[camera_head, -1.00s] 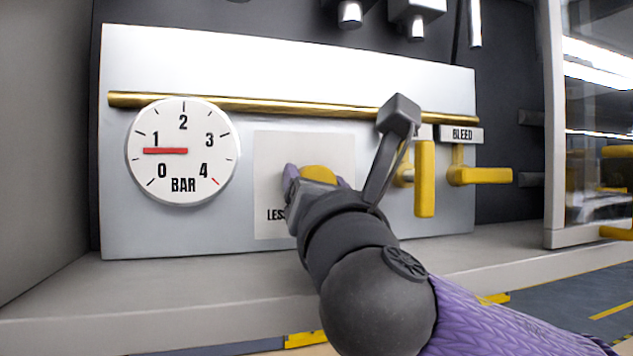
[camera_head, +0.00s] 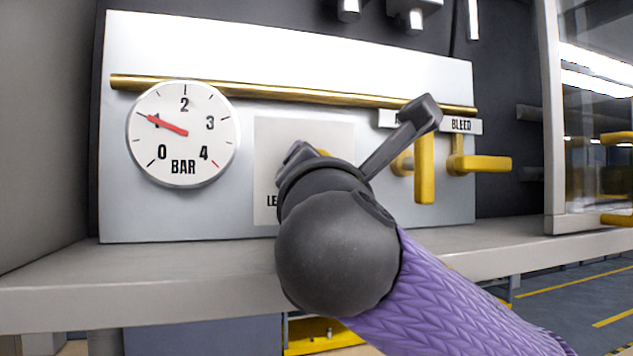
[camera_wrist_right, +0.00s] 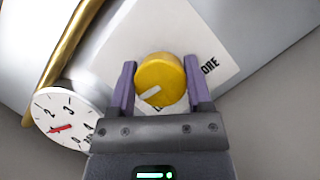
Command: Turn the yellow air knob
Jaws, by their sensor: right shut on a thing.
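The yellow air knob (camera_wrist_right: 160,80) is round with a white pointer mark and sits on a pale label plate (camera_head: 335,138). In the head view only a sliver of it (camera_head: 323,153) shows beside my right wrist. My right gripper (camera_wrist_right: 160,88) is shut on the knob, one purple finger on each side, and its wrist is rolled. The round white gauge (camera_head: 184,165) on the left has a red needle pointing at about 1 BAR; it also shows in the right wrist view (camera_wrist_right: 62,128). My left gripper is not in view.
A brass pipe (camera_head: 270,102) runs across the panel above the knob. A yellow lever (camera_head: 425,170) hangs down, and another yellow lever (camera_head: 485,163) points right under the BLEED label (camera_head: 461,125). A grey ledge (camera_head: 130,280) runs below.

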